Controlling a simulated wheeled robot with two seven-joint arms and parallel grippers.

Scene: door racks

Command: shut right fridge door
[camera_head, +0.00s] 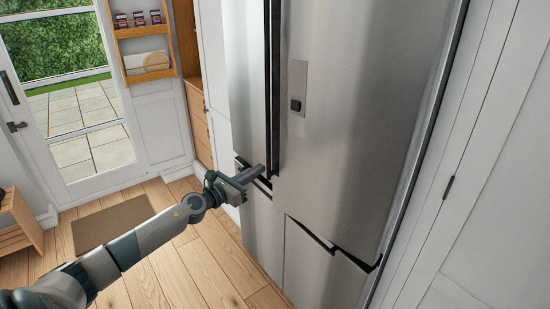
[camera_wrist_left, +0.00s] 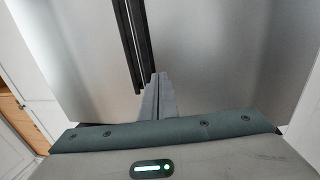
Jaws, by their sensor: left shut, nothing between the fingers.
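The right fridge door (camera_head: 345,120) is a large stainless steel panel with a small dark dispenser or badge on it. It also shows in the left wrist view (camera_wrist_left: 215,60). Its dark vertical handle (camera_head: 275,85) stands close beside the left door's handle. The door looks shut or nearly shut; I cannot tell whether a small gap is left. My left gripper (camera_head: 258,172) is shut and empty at the lower ends of the handles, close to the door front. Its fingers (camera_wrist_left: 157,85) point at the handles in the wrist view; contact is unclear. My right gripper is out of view.
The left fridge door (camera_head: 243,65) and lower fridge fronts (camera_head: 310,270) adjoin it. White panelling (camera_head: 480,150) stands close on the right. A glass door (camera_head: 70,100), a mat (camera_head: 112,222) and a wooden bench (camera_head: 18,225) are at left. The wooden floor (camera_head: 190,270) between is clear.

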